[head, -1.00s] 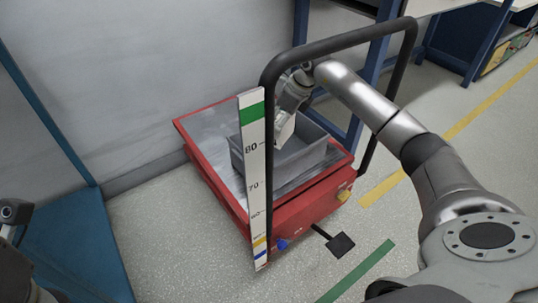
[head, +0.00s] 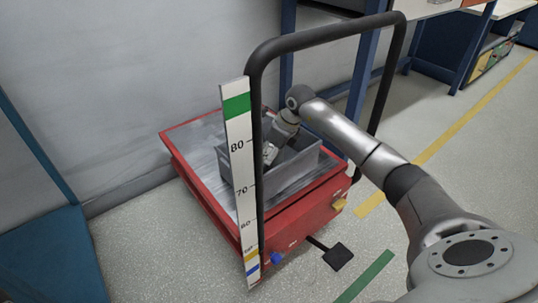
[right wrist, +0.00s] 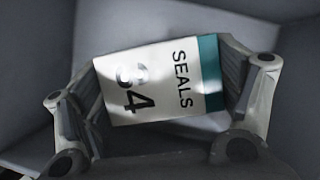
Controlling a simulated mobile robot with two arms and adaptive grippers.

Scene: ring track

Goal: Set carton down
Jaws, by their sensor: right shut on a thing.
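The carton (right wrist: 160,80) is white with a teal band and reads "SEALS" and "34". In the right wrist view it sits between the two fingers of my right gripper (right wrist: 155,95), which is shut on it. In the head view my right gripper (head: 270,153) reaches down into the grey bin (head: 293,172). The bin stands on the metal top of the red lift cart (head: 300,215). Grey bin walls surround the carton in the wrist view. Whether its underside touches the bin floor is hidden. My left gripper is out of view.
The cart's black handle frame (head: 320,32) arches over the near side, with my right arm passing through it. A height scale (head: 241,180) stands at its left post. A black pedal (head: 337,256) juts out low. A blue panel (head: 60,255) is at left.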

